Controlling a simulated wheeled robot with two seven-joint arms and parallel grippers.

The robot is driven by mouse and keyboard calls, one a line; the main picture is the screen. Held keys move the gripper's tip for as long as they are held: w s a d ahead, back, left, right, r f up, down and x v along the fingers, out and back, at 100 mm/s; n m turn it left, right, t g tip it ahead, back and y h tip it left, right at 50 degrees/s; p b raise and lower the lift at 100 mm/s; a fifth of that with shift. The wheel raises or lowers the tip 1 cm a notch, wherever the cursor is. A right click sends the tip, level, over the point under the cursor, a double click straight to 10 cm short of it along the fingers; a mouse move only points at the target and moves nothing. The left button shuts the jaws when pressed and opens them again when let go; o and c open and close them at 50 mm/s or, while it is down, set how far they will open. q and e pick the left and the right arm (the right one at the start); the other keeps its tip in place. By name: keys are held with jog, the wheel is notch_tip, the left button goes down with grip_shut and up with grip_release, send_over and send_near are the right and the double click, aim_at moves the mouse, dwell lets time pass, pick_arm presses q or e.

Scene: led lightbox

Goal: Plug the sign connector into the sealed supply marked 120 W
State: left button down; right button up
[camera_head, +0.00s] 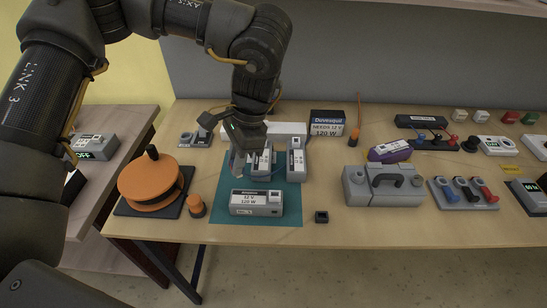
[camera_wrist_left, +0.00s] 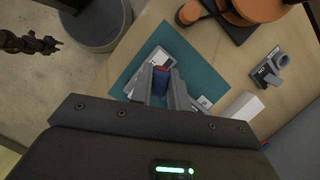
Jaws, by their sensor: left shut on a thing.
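The supply marked 12 V 120 W (camera_head: 257,209) lies at the front of the teal mat (camera_head: 224,240), its label up. A second grey supply (camera_head: 267,162) and a third (camera_head: 296,160) stand behind it. My left gripper (camera_head: 243,164) is low over the mat, beside the second supply and partly covering it. In the left wrist view, my left gripper (camera_wrist_left: 163,88) is shut on a small blue piece (camera_wrist_left: 160,79) with a reddish edge. I cannot tell for sure that this is the sign connector. A grey supply (camera_wrist_left: 158,57) lies just beyond the fingertips.
An orange reel (camera_head: 148,184) and an orange-topped peg (camera_head: 196,206) stand left of the mat. A sign box reading NEEDS 12 V 120 W (camera_head: 327,123) stands behind. A grey case (camera_head: 383,187) and small dark block (camera_head: 321,217) are to the right.

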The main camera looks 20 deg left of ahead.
pick_arm(q)
jog(key=w+d+n+t+h+b, duration=0.1)
jog(key=d+n+h+b, duration=0.2)
jog(key=n, duration=1.2)
jog(key=w+d+r+n+t+h+b, duration=0.1)
jog(key=d+n+b, duration=0.4)
jog(key=n, duration=1)
jog(key=shift+w+r+t+h+b, duration=0.25)
jog(key=shift+w+t+h, duration=0.25)
jog(key=shift+h, duration=0.6)
